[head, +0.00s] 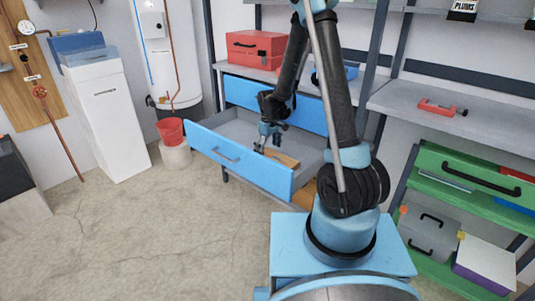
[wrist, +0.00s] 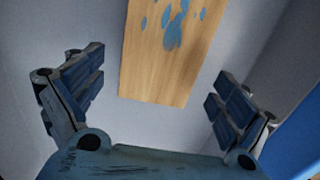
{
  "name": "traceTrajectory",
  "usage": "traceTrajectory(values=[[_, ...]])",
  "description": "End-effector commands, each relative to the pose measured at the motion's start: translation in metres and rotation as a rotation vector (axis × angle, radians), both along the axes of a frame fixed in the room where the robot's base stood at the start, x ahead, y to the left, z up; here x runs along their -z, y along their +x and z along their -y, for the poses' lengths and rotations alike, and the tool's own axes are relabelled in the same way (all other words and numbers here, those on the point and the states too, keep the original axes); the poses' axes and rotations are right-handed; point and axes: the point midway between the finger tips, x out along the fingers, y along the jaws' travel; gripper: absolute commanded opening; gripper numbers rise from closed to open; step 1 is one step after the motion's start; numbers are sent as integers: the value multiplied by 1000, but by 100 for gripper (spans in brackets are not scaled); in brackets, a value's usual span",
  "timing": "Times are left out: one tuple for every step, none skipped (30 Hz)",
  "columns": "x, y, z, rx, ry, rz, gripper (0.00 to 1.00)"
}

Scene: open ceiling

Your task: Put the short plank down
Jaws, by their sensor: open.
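The short plank (wrist: 168,60) is light wood with blue paint spots. In the wrist view it lies flat at the top centre, beyond my open fingers and apart from them. In the head view the plank (head: 283,159) lies inside the pulled-out drawer (head: 240,170), which has a blue front and a grey inside. My gripper (head: 265,142) is over the drawer, beside the plank's left end. My arm hides the right part of the drawer.
A red toolbox (head: 256,48) stands on the shelf above the drawers. A red bucket (head: 171,132) is left of the drawer. The concrete floor at front left is clear.

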Motion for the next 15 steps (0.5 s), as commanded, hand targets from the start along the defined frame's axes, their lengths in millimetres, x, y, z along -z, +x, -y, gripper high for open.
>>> traceTrajectory(values=[[-7,0,0,0,0,0,95],[-12,-1,0,0,0,0,95],[-17,-1,0,0,0,0,95],[-21,0,0,0,0,0,95],[-26,0,0,0,0,0,95],[-32,-1,0,0,0,0,95],[-36,0,0,0,0,0,95],[-40,-1,0,0,0,0,95],[-46,-1,0,-1,0,0,95],[-51,0,0,-1,0,0,95],[-55,0,0,-1,0,0,95],[-61,-1,0,-1,0,0,95],[-65,0,0,-1,0,0,95],[-70,-1,0,-1,0,0,95],[-75,-1,0,-1,0,0,95]])
